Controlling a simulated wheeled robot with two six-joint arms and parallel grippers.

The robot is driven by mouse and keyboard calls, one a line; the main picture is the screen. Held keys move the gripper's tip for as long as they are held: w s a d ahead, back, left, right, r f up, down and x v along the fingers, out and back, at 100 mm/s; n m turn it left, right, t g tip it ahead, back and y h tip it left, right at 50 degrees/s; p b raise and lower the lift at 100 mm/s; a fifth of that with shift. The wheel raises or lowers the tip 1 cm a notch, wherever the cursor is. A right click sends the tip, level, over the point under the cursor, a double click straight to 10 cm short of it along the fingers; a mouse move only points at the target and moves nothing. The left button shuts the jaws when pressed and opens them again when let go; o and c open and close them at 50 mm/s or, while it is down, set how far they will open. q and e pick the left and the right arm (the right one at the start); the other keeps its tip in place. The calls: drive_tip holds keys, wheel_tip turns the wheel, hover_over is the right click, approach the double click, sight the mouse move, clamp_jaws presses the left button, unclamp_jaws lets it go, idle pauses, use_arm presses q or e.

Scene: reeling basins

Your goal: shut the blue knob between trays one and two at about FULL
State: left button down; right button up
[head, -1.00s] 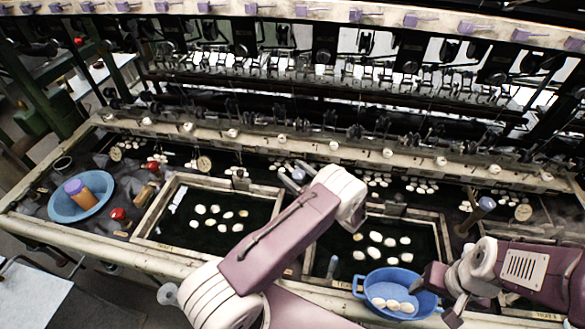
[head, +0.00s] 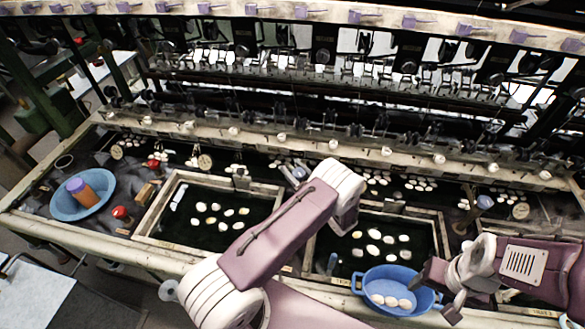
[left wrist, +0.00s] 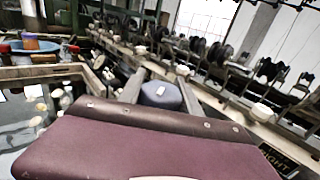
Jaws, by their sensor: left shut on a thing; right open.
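The blue knob (left wrist: 160,95) has a pale mark on top and sits between the two fingers of my left gripper (left wrist: 163,88), which is shut on it. In the head view the blue knob (head: 299,173) shows just beyond my left wrist, between the left tray (head: 161,205) and the right tray (head: 440,238); my arm hides most of the fingers there. The dial setting and any FULL mark cannot be read. My right gripper (head: 441,292) is open beside the right handle of a blue basin.
The blue basin (head: 372,302) with white cocoons stands at the front of the right tray. Another blue knob (head: 485,202) is further right. A blue bowl (head: 64,209) holding an orange jar stands at left. Reeling machinery runs along the back.

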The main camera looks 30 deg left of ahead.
use_arm(q)
drive_tip(key=shift+w+d+m+t+h+p, duration=0.15)
drive_tip(key=shift+w+m+t+h+p, duration=0.05)
drive_tip(key=shift+m+t+h, duration=0.9)
drive_tip(key=shift+w+d+m+t+h+p, duration=0.15)
drive_tip(key=shift+d+m+t+h+p, duration=0.1)
drive_tip(key=shift+m+t+h, duration=0.8)
drive_tip(key=shift+w+d+m+t+h+p, duration=0.1)
drive_tip(key=shift+w+m+t+h+p, duration=0.1)
drive_tip(key=shift+m+t+h, duration=0.9)
drive_tip(key=shift+d+t+h, duration=0.1)
drive_tip(key=shift+t+h, duration=0.15)
drive_tip(key=c, duration=0.8)
unclamp_jaws()
drive_tip(key=shift+c, duration=0.2)
